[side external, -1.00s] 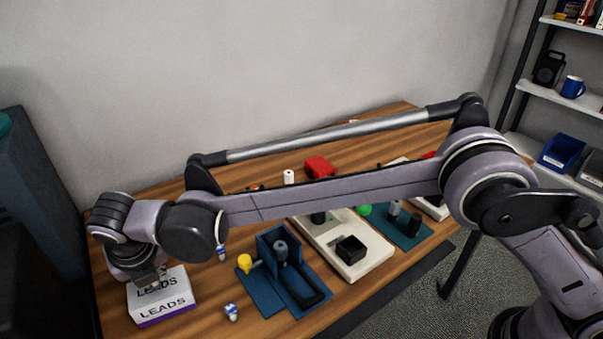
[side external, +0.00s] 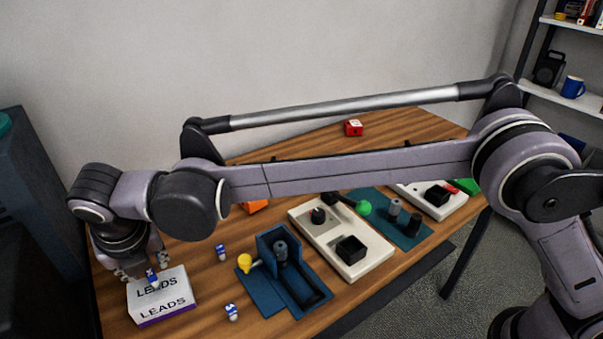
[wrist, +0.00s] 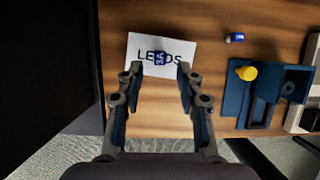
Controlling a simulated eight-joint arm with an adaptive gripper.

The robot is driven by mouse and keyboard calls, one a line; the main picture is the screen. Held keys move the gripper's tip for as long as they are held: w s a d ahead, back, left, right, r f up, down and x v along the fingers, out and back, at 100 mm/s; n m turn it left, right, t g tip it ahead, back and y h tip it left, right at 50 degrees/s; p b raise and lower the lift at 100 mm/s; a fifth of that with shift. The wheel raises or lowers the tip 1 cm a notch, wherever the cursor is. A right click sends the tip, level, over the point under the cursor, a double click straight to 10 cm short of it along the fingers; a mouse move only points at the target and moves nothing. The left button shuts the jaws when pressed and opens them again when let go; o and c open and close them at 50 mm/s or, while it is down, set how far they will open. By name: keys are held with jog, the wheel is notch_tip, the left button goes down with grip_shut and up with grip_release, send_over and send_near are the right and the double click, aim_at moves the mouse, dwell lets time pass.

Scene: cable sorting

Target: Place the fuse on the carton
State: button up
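The white carton (side external: 165,310) marked LEADS, with a purple lower edge, sits at the table's near left corner; the wrist view shows its top (wrist: 139,43). A small blue-and-white fuse (wrist: 160,59) appears to rest on the carton's top, over the lettering; it also shows in the side view (side external: 151,276). My gripper (wrist: 160,69) is open, its fingertips apart on either side of the fuse and not touching it. In the side view my gripper (side external: 135,268) hangs at the carton's back left.
A dark cabinet (side external: 40,220) stands left.

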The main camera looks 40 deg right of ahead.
jog(key=v, duration=0.6)
jog(key=d+r+m, duration=0.2)
jog(key=d+m, duration=0.7)
jog(key=d, duration=0.6)
jog(key=d+r+m, duration=0.2)
jog(key=d+m, duration=0.7)
jog(key=d, duration=0.5)
jog(key=s+d+f+m+t, duration=0.1)
jog(key=s+d+f+m, duration=0.3)
jog(key=d+m, duration=0.5)
jog(key=s+d+f+m+t, duration=0.1)
jog(key=s+d+f+m, duration=0.3)
jog(key=s+d+m, duration=0.5)
jog(key=shift+f+t, duration=0.3)
jog(key=shift+f, duration=0.1)
jog(key=shift+s, duration=0.15)
